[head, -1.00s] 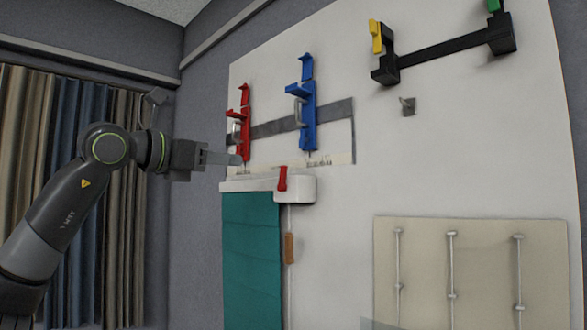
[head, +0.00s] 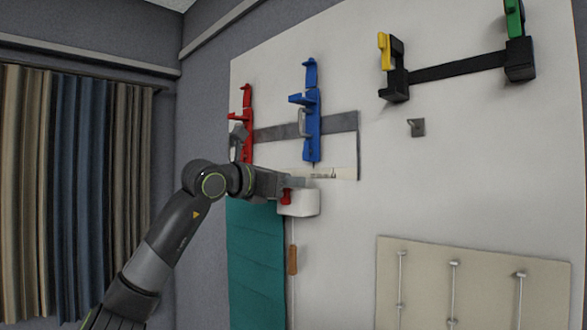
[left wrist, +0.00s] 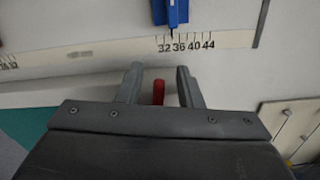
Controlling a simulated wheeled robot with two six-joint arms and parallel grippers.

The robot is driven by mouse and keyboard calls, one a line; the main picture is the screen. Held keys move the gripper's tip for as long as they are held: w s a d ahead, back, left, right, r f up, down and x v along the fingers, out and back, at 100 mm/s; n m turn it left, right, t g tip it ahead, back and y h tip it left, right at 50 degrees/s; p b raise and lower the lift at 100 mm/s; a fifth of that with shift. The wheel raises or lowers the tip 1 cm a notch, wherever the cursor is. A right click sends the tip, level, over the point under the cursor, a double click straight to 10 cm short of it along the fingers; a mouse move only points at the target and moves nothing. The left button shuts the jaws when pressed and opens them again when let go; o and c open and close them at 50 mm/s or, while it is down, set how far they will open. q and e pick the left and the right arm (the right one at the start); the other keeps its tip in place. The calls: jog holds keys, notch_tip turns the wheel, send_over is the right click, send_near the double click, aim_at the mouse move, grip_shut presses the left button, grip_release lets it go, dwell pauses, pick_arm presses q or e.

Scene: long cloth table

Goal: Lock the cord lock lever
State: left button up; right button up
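The white cord lock housing (head: 304,204) is on the wall board at the top of a teal blind (head: 256,262). Its short red lever (head: 286,197) sits at the housing's front; the gripper hides its upper part in the head view. My left gripper (head: 308,182) is in front of the housing. In the left wrist view the two fingers (left wrist: 160,70) are apart, and the red lever (left wrist: 158,92) stands between them with a gap on each side. I cannot tell whether either finger touches it. My right gripper is out of view.
A red clamp (head: 247,125) and a blue clamp (head: 311,125) are on a grey bar just above. A printed scale strip (left wrist: 100,55) runs below them. A cord with a wooden toggle (head: 292,260) hangs beside the blind. A small hook (head: 416,128) is at right.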

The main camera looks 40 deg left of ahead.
pick_arm(q)
jog(key=shift+w+d+p, duration=0.1)
jog(key=shift+w+p, duration=0.25)
jog(key=shift+w, duration=0.65)
grip_shut()
jog(key=shift+a+n, duration=0.45)
jog(key=shift+n, duration=0.65)
grip_release()
jog(key=shift+s+b, duration=0.1)
jog(key=shift+b, duration=0.3)
